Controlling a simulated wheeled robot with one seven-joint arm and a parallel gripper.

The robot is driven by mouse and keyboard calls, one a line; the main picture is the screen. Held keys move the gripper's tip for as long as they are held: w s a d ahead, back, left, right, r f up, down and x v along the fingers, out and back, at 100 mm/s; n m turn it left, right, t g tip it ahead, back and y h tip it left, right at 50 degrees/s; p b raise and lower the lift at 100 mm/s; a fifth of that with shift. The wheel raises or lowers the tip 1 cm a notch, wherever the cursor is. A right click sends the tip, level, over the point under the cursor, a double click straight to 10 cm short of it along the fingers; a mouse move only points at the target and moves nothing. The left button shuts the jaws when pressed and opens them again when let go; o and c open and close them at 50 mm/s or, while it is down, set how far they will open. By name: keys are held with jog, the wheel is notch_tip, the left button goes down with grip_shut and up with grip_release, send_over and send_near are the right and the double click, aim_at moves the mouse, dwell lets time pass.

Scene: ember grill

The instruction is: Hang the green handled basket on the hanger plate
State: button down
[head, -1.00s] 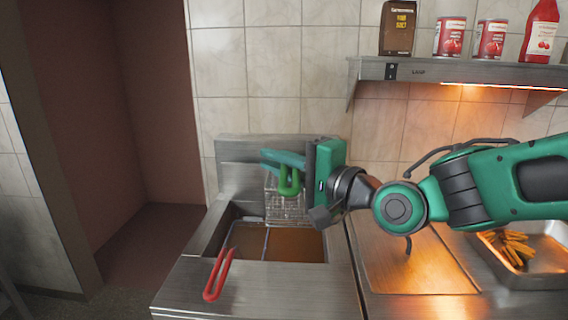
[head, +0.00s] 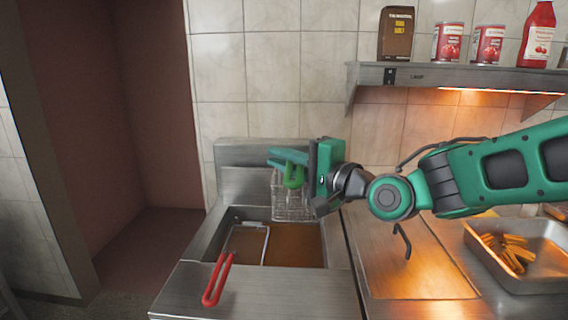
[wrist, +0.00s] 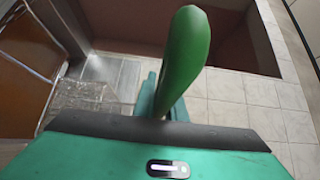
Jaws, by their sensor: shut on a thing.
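The green handled basket is a wire mesh basket (head: 293,207) with a green handle (head: 293,179). My gripper (head: 287,158) is shut on the handle, with the mesh hanging below it over the back of the fryer well. In the wrist view the green handle (wrist: 187,55) rises from between the jaws, and part of the mesh (wrist: 88,94) shows at left. The steel plate behind the fryer (head: 238,155), which looks like the hanger plate, stands upright behind the basket. My gripper hides part of it. I cannot tell whether basket and plate touch.
A red-handled basket (head: 217,280) sits in the left of the fryer well, its handle over the front edge. Brown oil (head: 295,243) fills the well. A tray of fries (head: 475,238) stands right. A shelf (head: 440,74) with cans and bottles hangs above my arm.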

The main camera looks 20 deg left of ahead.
jog(key=shift+w+f, duration=0.15)
jog(key=shift+f, duration=1.45)
jog(key=c, duration=1.7)
grip_release()
jog(key=shift+c, duration=0.2)
